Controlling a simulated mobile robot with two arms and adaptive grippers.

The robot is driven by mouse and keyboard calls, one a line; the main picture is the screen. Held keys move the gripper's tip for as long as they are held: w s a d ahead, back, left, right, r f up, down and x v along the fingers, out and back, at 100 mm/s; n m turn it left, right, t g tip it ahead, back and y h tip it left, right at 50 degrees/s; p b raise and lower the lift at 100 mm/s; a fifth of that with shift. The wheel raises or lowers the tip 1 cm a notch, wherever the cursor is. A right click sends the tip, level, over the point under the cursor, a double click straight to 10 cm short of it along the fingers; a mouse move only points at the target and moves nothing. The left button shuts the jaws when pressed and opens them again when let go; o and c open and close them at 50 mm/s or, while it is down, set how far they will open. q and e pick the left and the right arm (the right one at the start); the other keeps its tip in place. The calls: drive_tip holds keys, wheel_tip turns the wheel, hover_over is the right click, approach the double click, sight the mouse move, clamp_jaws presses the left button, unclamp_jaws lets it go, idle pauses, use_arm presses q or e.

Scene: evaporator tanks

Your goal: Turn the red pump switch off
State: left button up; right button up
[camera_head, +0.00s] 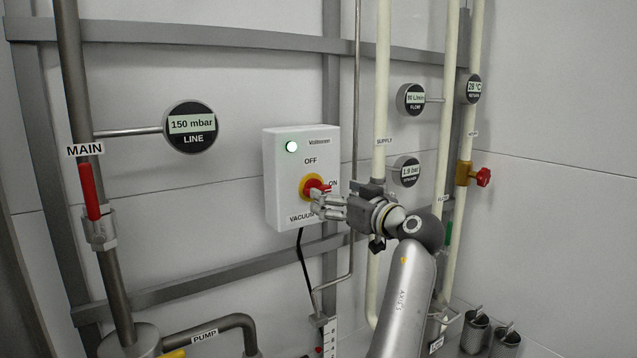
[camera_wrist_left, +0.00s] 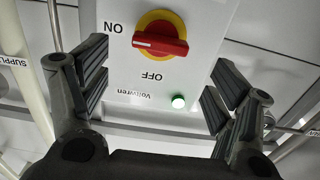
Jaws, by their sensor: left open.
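The red switch handle (camera_head: 316,187) sits on a yellow disc on a white box (camera_head: 283,180) fixed to the wall. In the left wrist view, which is upside down, the red handle (camera_wrist_left: 160,44) lies level, with its marked end toward ON. OFF is printed on the box above the switch in the head view. A white-green lamp (camera_head: 291,147) on the box is lit. My left gripper (camera_head: 322,204) is in front of the switch, partly covering it. Its fingers (camera_wrist_left: 158,85) are spread wide with nothing between them. My right gripper is not in view.
A red-handled MAIN valve (camera_head: 90,192) stands on the left pipe. A LINE gauge (camera_head: 191,127) reads 150 mbar. Cream pipes (camera_head: 380,90) run just right of the box, with several gauges and a red valve knob (camera_head: 483,177). A black cable (camera_head: 304,262) hangs below the box.

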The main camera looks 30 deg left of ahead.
sight(318, 187)
use_arm(q)
drive_tip(key=p+x, duration=0.2)
drive_tip(key=x, duration=0.4)
drive_tip(key=shift+w+a, duration=0.1)
drive_tip(key=shift+a, duration=0.05)
drive_tip(key=shift+w+a+f+p, duration=0.1)
drive_tip(key=shift+w+a+p, duration=0.1)
drive_tip(key=shift+a+p, duration=0.2)
